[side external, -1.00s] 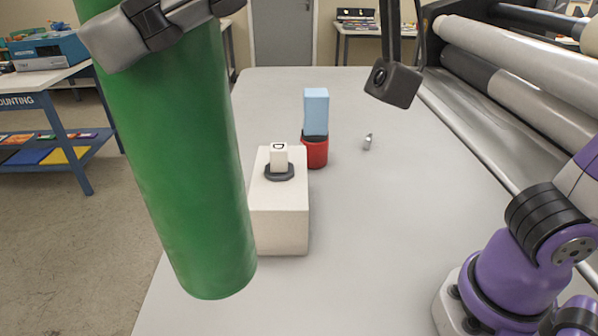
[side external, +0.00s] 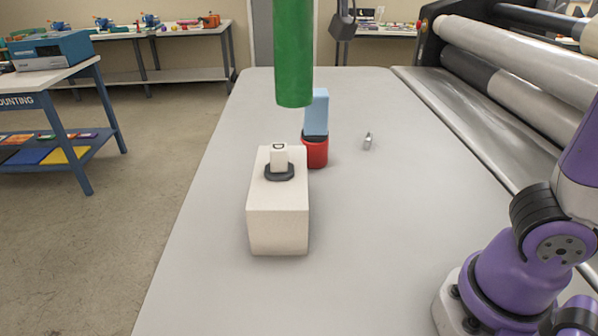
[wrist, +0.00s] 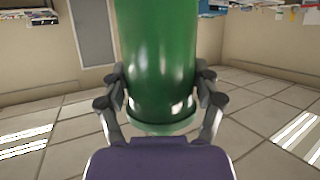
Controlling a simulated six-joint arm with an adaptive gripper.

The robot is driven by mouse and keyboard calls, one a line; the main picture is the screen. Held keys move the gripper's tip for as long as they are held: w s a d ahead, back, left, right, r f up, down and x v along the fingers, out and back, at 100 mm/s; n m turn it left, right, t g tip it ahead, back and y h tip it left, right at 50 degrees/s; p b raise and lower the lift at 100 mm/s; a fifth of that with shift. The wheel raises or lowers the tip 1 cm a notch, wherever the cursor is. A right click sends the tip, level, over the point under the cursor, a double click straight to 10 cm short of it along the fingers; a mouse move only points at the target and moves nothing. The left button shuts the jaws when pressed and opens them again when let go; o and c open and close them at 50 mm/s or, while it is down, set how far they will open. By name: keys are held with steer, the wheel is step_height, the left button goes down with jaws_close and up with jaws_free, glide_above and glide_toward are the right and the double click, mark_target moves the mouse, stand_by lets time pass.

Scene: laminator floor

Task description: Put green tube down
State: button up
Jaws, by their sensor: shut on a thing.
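The green tube (side external: 293,55) hangs upright above the table in the side view, its upper part cut off by the top edge. Its lower end is in the air, in front of the upper part of the blue block in the picture. In the wrist view, my gripper (wrist: 162,100) is shut on the green tube (wrist: 157,50), with one finger on each side of it. In the side view the fingers are out of frame.
A cream box (side external: 279,225) with a dark ring (side external: 279,173) and a small white cube (side external: 279,155) on top stands on the grey table (side external: 380,220). A blue block (side external: 316,110) stands on a red cup (side external: 316,153). A small metal piece (side external: 367,141) lies right. Rollers (side external: 510,60) line the right.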

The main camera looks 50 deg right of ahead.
steer(key=s+d+f+m+g+h, duration=0.1)
steer(key=s+d+m+g+h, duration=0.45)
steer(key=d, duration=0.45)
steer(key=s+d+m+g+h, duration=0.45)
steer(key=s+d+m, duration=0.2)
steer(key=d, duration=0.45)
step_height(320, 180, down, 22)
steer(key=shift+a, duration=0.25)
steer(key=o, duration=1.4)
steer(key=shift+f, duration=0.1)
steer(key=shift+w, duration=0.1)
